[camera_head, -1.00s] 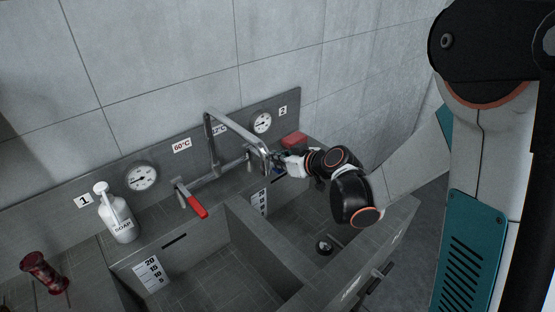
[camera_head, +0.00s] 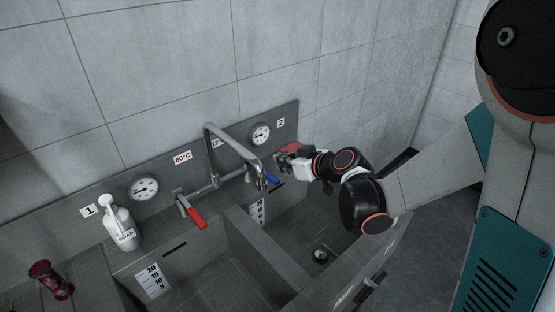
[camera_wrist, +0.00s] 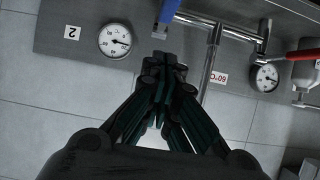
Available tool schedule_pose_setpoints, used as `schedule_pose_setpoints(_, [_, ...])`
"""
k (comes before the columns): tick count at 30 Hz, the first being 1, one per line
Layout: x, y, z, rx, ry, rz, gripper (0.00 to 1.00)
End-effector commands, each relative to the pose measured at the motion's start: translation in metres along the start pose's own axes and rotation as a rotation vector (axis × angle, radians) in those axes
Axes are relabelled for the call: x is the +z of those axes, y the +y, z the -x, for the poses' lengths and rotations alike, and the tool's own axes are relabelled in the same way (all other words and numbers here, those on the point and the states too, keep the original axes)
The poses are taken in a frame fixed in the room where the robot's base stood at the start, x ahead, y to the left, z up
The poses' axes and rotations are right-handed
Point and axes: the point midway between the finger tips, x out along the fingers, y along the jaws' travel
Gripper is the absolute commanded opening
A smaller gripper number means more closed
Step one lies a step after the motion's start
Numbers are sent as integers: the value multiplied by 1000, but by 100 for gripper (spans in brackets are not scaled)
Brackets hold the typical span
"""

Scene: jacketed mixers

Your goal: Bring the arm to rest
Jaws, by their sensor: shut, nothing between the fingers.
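My gripper (camera_head: 285,161) is at the right end of the sink unit, just right of the blue tap handle (camera_head: 268,178). It is apart from the handle in the head view. In the wrist view my gripper (camera_wrist: 163,62) has its fingers together with nothing between them, and the blue handle (camera_wrist: 169,12) shows beyond the fingertips. My arm reaches in from the right, over the right basin.
The steel spout (camera_head: 231,146) arches over the basins, with a red tap handle (camera_head: 196,217) to its left. A soap bottle (camera_head: 121,226) and a dark red object (camera_head: 50,279) stand at left. A red block (camera_head: 290,147) lies behind my gripper. Gauges line the back panel.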

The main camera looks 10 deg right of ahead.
Motion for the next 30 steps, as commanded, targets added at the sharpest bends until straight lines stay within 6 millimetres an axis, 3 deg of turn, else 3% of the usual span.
schedule_pose_setpoints(6, [9, 0, 41, 2, 1, -2, 0])
schedule_pose_setpoints(12, [14, 0, 58, 1, 1, -1, 0])
schedule_pose_setpoints(20, [15, -4, 65, 2, -17, -11, 0])
schedule_pose_setpoints(30, [26, -32, 116, 67, -194, -131, 0])
